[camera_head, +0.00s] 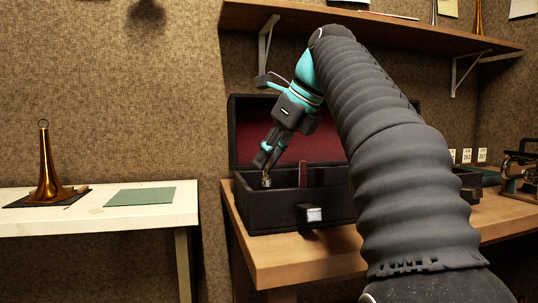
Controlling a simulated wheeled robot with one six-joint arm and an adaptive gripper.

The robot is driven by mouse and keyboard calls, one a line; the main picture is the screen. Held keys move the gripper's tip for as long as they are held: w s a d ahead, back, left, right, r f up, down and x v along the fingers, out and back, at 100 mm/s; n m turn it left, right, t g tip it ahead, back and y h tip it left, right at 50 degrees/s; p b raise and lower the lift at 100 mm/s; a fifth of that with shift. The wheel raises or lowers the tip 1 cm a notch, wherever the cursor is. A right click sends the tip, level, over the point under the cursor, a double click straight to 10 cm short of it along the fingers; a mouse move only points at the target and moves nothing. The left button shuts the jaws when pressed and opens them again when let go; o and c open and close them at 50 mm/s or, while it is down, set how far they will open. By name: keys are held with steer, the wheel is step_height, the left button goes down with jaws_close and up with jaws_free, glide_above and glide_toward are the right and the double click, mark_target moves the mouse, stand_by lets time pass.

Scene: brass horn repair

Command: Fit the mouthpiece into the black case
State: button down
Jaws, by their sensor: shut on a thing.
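The black case (273,214) stands open on the wooden bench, its lid raised at the back with a dark red lining. My gripper (264,167) points down into the left part of the case and is shut. A small silvery piece (266,182), apparently the mouthpiece, shows just under the fingertips, at about the height of the case's front rim. Its lower part is hidden by the front wall. I cannot tell whether it touches the case floor. My arm hides the right part of the case.
A reddish upright divider (303,174) stands in the case, right of my gripper. A wooden shelf (290,17) hangs above. A white table (95,221) at left bears a brass bell (46,172) and a green mat (141,196). A dark device (518,172) is at far right.

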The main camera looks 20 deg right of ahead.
mark_target(269, 171)
steer(key=shift+f+b, duration=0.85)
steer(key=shift+f, duration=0.75)
steer(key=shift+r+p, duration=0.1)
steer(key=shift+p, duration=0.35)
stand_by(0.9)
stand_by(0.8)
steer(key=c, duration=0.9)
jaws_free()
steer(key=shift+o, duration=0.2)
steer(key=shift+v, duration=3.7)
